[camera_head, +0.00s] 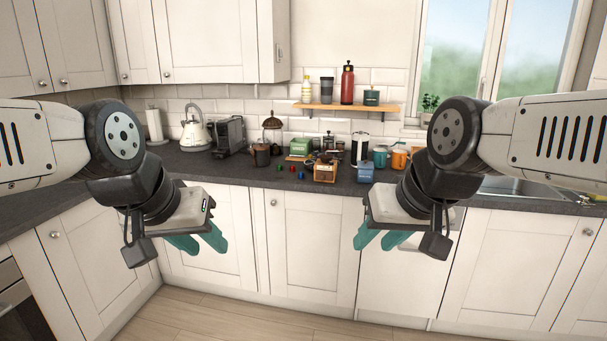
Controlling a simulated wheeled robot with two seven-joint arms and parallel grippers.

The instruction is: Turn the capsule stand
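A small dark brown stand with a domed top (271,123) shows at the back of the worktop, left of centre. It may be the capsule stand, but it is too small to be sure. A dark pot (261,155) stands in front of it and hides its lower part. Several small coloured capsules (290,169) lie on the worktop in front. My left gripper (207,247) is open and empty, with teal fingers apart, in front of the cabinets. My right gripper (372,245) is also open and empty. Both are well short of the stand.
A kettle (195,131) and a black coffee machine (229,136) stand left. A wooden box (325,172), a blue box (366,172), a green box (300,146) and an orange mug (399,160) crowd the centre and right. A shelf (345,107) hangs above. The worktop's front left is clear.

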